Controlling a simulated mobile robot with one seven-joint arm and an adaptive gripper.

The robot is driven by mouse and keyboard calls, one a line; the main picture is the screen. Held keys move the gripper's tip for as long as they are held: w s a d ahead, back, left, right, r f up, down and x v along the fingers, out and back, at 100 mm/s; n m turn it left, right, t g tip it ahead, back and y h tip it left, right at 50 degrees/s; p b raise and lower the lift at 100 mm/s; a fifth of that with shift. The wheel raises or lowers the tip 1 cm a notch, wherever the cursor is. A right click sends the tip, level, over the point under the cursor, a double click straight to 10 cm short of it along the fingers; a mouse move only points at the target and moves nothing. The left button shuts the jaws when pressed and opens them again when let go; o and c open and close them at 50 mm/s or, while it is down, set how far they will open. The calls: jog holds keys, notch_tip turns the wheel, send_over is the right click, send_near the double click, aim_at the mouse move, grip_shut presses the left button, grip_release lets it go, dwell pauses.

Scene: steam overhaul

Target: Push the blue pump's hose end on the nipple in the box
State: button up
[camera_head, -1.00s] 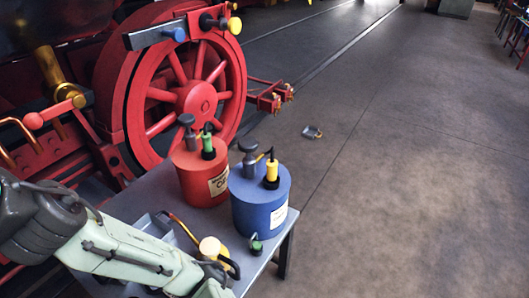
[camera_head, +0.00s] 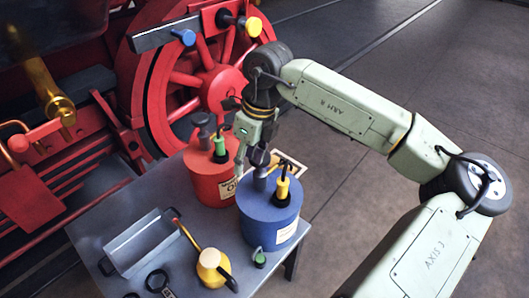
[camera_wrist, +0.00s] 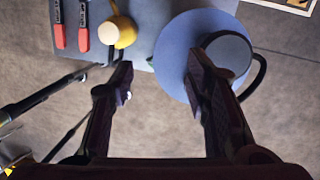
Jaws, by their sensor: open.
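The blue pump (camera_head: 268,218) stands on the table, with a dark knob (camera_head: 260,157) and an upright yellow piece with a dark top (camera_head: 283,188), seemingly the hose end. My gripper (camera_head: 241,165) hangs close to the knob, left of the yellow piece. In the wrist view my gripper (camera_wrist: 160,80) is open and empty; its right finger overlaps the blue pump's round top (camera_wrist: 175,55) beside a dark round part (camera_wrist: 228,50). A dark loop shows there, but the yellow piece cannot be made out. The grey box (camera_head: 122,256) lies at the table's left; no nipple is discernible in it.
The red pump (camera_head: 205,185) stands close behind my gripper. A small green-topped item (camera_head: 259,259) is near the front edge. Red-handled tools (camera_wrist: 83,30) show in the wrist view. The locomotive wheel (camera_head: 195,85) is behind.

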jog(key=m+h, duration=0.2)
send_over(283, 180)
jog(key=shift+f, duration=0.35)
notch_tip(283, 180, down, 9)
jog(key=b, duration=0.6)
jog(key=shift+r, duration=0.1)
grip_shut()
jog(key=shift+r, duration=0.15)
jog(key=shift+r+p, duration=1.15)
jog(key=shift+r, duration=1.5)
